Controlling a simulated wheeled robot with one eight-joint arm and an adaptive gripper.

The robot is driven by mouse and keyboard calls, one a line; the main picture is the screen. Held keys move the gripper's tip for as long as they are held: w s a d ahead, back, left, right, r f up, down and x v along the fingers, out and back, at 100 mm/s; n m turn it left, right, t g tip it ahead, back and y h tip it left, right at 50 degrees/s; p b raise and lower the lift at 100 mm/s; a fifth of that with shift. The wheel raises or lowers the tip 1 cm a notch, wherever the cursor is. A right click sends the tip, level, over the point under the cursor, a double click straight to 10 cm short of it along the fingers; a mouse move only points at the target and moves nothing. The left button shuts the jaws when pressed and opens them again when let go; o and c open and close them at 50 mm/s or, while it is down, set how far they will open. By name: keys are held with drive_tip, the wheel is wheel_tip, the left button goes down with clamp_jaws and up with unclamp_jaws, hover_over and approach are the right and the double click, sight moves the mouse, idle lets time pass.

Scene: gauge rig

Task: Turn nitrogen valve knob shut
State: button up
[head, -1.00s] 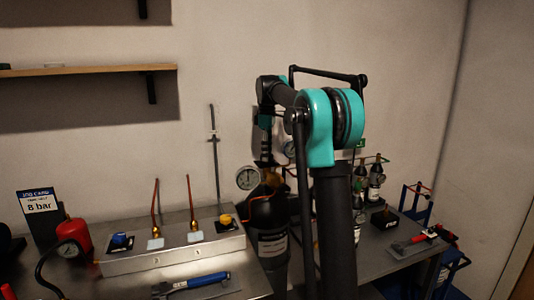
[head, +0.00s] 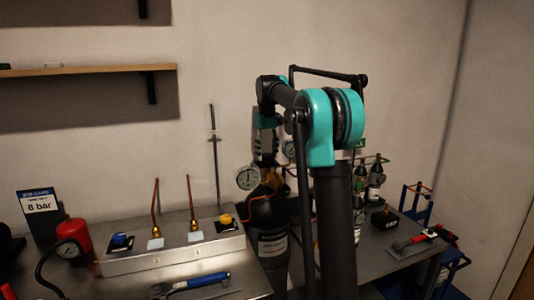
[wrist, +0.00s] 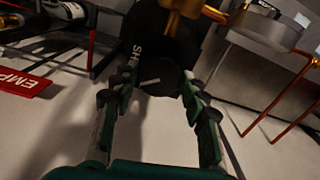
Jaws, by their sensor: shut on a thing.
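The nitrogen valve knob (wrist: 158,80) is a round black knob with a pale mark on its face, seen in the wrist view. My gripper (wrist: 152,92) has its two green-and-black fingers on either side of the knob and is shut on it. Exact finger contact is hard to see in the dark. A brass valve body (wrist: 185,18) shows above the knob, in front of the black cylinder (wrist: 140,38) with white lettering. In the head view, my gripper hangs above the dark cylinder (head: 268,217), its fingers largely unclear. The round gauge (head: 248,178) is beside it.
A grey bench (head: 172,262) with a blue knob (head: 121,239), a yellow knob (head: 226,219) and copper pipes stands left. Another table (head: 390,246) with small bottles is right.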

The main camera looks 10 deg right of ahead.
sight(267, 155)
drive_tip(key=m, duration=0.6)
drive_tip(key=shift+m, duration=0.3)
idle(0.4)
drive_tip(key=o, duration=1.2)
drive_tip(key=shift+c, duration=0.2)
wheel_tip(267, 155, up, 12)
